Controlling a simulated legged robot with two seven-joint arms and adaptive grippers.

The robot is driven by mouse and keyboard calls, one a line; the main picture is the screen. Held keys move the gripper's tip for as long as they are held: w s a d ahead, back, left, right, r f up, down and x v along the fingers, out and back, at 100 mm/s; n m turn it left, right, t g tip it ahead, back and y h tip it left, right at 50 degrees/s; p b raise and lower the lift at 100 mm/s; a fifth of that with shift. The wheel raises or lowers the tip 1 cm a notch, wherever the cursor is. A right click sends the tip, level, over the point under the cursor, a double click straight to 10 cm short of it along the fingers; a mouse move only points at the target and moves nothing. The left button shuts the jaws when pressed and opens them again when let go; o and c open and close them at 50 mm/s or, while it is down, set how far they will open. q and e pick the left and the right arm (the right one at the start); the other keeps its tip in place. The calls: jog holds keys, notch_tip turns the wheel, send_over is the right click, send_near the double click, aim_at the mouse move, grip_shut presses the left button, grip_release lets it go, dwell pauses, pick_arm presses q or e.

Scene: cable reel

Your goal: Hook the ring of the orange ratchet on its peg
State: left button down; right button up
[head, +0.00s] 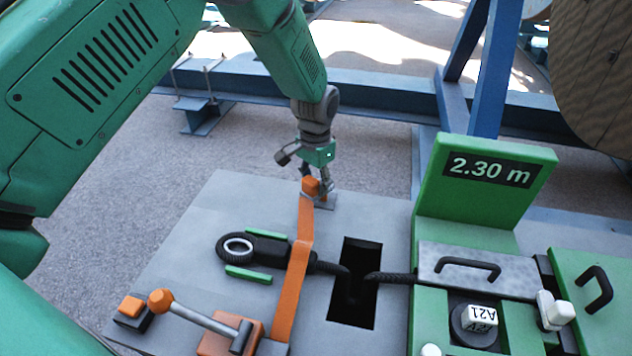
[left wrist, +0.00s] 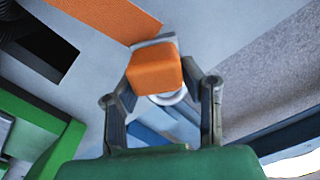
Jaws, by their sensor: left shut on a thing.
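The orange ratchet (head: 215,345) sits at the near edge of the grey board, with a grey lever ending in an orange knob. Its orange strap (head: 293,265) runs across the board, over the black cable, to an orange end block (head: 311,187) at the far edge. My left gripper (head: 317,190) is shut on this end block, seen between the fingers in the left wrist view (left wrist: 154,70). A pale round part (left wrist: 168,98) shows just behind the block; I cannot tell whether it is the ring or part of the peg. A small grey plate (head: 326,203) lies beneath the gripper. Whether the ring is around the peg is hidden.
A black cable with an eye end (head: 238,247) lies between green rails and passes over a dark slot (head: 355,284). A green panel (head: 485,180) reading 2.30 m and a grey clamp with a black handle (head: 470,265) stand right. Blue beams (head: 370,98) lie beyond.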

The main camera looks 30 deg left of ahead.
pick_arm(q)
jog(key=shift+f+b, duration=0.55)
jog(key=shift+f, duration=1.3)
dwell(1.6)
jog(key=c, duration=1)
grip_release()
jog(key=shift+o, duration=0.2)
notch_tip(320, 180, up, 12)
jog(key=shift+f, duration=0.15)
